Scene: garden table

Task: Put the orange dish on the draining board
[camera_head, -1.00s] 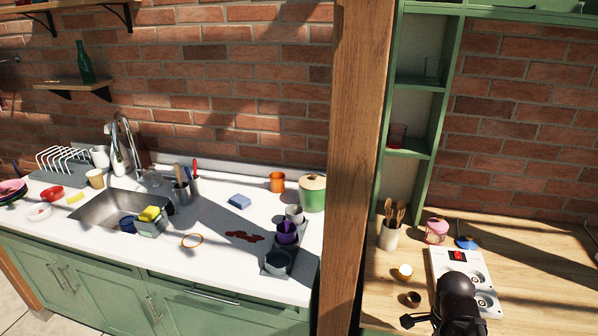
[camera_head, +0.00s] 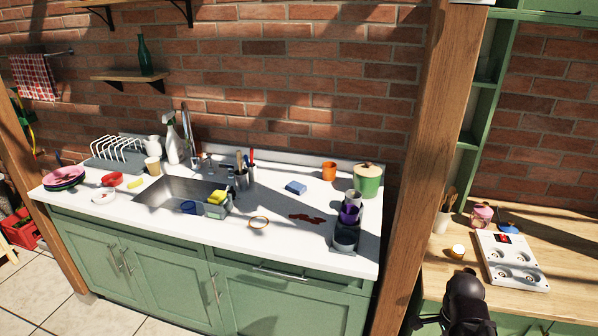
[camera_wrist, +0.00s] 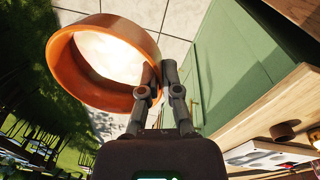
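The orange dish (camera_wrist: 138,103) is a round bowl with a pale inside, large at the upper left of the wrist view. My gripper (camera_wrist: 160,68) is shut on its right rim, and the dish hangs over the tiled floor, tilted in that picture. The draining board (camera_head: 96,164) is grey with a white plate rack on it, at the back left of the white counter in the head view. My gripper is well to the right of it and apart from it. The dish is not visible in the head view.
Left of the sink (camera_head: 160,194) are stacked pink and dark plates (camera_head: 64,176), a red bowl (camera_head: 112,179) and a beige cup (camera_head: 153,166). A spray bottle (camera_head: 172,145) stands beyond it. A wooden post (camera_head: 425,170) divides the counter from the hob (camera_head: 510,262). Tiled floor is open front left.

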